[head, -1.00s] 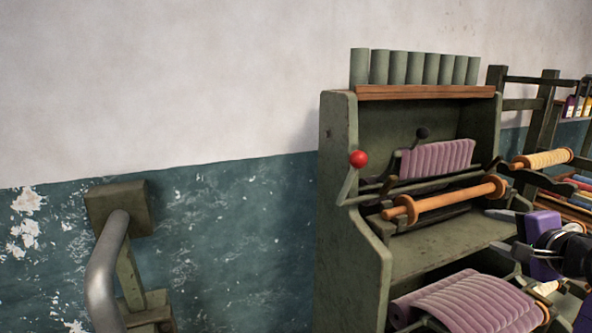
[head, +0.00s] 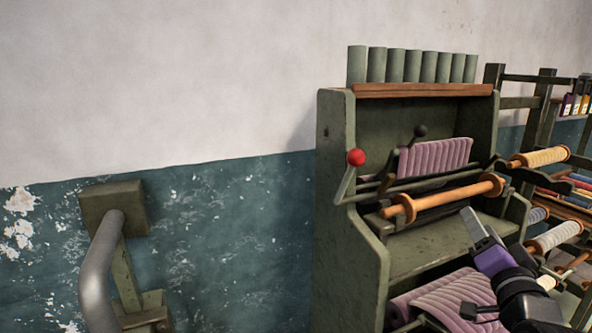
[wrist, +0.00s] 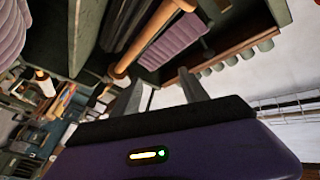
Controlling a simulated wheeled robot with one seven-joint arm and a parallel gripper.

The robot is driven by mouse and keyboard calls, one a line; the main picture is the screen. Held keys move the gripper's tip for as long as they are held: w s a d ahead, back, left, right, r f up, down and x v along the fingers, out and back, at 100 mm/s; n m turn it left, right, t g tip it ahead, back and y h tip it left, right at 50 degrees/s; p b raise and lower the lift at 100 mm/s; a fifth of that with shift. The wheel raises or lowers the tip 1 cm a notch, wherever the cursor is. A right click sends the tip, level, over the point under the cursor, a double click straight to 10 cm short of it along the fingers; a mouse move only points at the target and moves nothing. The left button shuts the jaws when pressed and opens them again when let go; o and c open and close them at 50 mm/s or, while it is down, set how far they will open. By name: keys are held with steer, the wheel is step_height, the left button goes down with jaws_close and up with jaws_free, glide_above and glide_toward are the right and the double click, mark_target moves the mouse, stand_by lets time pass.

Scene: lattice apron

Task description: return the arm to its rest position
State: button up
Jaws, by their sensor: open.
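My gripper (head: 472,226) is at the lower right of the head view, in front of the green loom cabinet (head: 336,210). It has a purple body and pale grey fingers pointing up and left. In the wrist view my gripper (wrist: 160,92) shows two fingers spread apart with nothing between them. Beyond the fingers are an orange wooden roller (wrist: 150,40) and pink ribbed cloth (wrist: 172,42). My gripper appears apart from the cabinet, though the exact gap cannot be told.
A red-knobbed lever (head: 355,158) stands at the cabinet's left. Pink cloth rolls (head: 450,297) lie low in front. A rack with spools (head: 555,236) stands at the right. A grey curved pipe (head: 100,270) is at the left. The wall between pipe and cabinet is clear.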

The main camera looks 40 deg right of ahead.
steer(key=a+f+n+t+y, duration=0.25)
steer(key=a+f+n, duration=0.35)
steer(key=a, duration=0.6)
steer(key=a+f+n+t+y, duration=0.2)
steer(key=a+f+n+y, duration=0.15)
steer(key=a+f, duration=0.6)
steer(key=s+a+f+n+y, duration=0.2)
steer(key=s+a+y, duration=0.1)
steer(key=a, duration=0.3)
steer(key=s+a+f+n+g+y+b, duration=0.1)
steer(key=s+a+f+n+y, duration=0.2)
steer(key=s+a, duration=0.2)
steer(key=s+a+f+n+g+y, duration=0.1)
steer(key=s+a+f+n+y, duration=0.1)
steer(key=a, duration=0.7)
steer(key=shift+s+f+n+y, duration=0.45)
steer(key=shift+s+n, duration=0.2)
steer(key=shift+s, duration=0.6)
